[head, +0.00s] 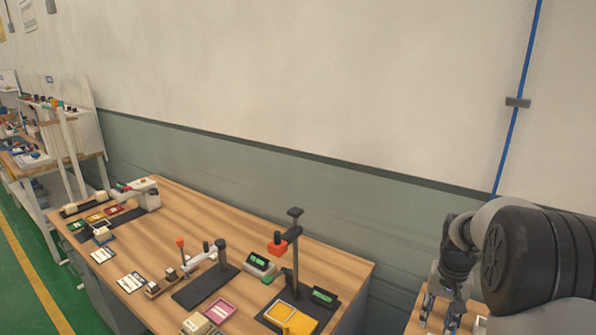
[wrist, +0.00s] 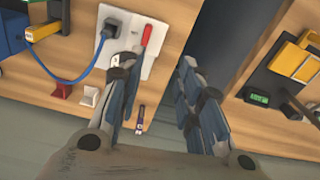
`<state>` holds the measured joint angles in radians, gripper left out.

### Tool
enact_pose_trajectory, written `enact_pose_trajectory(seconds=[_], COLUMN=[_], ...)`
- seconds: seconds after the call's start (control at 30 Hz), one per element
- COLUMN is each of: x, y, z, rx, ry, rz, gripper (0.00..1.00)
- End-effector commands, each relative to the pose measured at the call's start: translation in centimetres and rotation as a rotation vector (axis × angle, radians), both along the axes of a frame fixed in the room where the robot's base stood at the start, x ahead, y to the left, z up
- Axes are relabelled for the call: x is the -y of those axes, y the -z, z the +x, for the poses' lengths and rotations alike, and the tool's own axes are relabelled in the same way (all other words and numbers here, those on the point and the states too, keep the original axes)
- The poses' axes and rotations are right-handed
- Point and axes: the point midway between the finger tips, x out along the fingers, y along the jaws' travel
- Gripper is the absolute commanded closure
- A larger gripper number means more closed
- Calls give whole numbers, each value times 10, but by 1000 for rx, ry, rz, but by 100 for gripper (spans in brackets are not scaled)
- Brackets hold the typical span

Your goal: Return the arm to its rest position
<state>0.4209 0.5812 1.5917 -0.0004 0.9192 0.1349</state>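My gripper (head: 438,318) hangs at the lower right of the head view, in front of the grey lower wall and over the near edge of a wooden table (head: 412,326). In the wrist view my gripper (wrist: 158,72) has its two dark fingers spread apart, with nothing between them. Below them show a wooden tabletop and a dark gap beside it. My arm fills the right edge of the head view and hides part of that table. No mattress shows in either view.
A long wooden workbench (head: 255,250) with small devices stands left of my gripper. In the wrist view a white board (wrist: 128,45) carries a socket with a blue cable (wrist: 70,80). A yellow part (wrist: 293,58) lies on another table, across a gap.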

Motion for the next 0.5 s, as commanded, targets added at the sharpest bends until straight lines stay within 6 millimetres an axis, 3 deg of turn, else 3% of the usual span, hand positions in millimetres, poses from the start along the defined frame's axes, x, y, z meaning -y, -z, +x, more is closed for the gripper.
enact_pose_trajectory(seconds=[0.03,0.2,0.33,0.5], x=[-19,-76,-115,-159], y=[-28,-94,-130,-158], z=[-7,-46,-86,-146], rx=[26,90,141,208], ry=[-34,-143,-227,-334], rz=[-11,-38,-56,-76], gripper=[67,67,67,67])
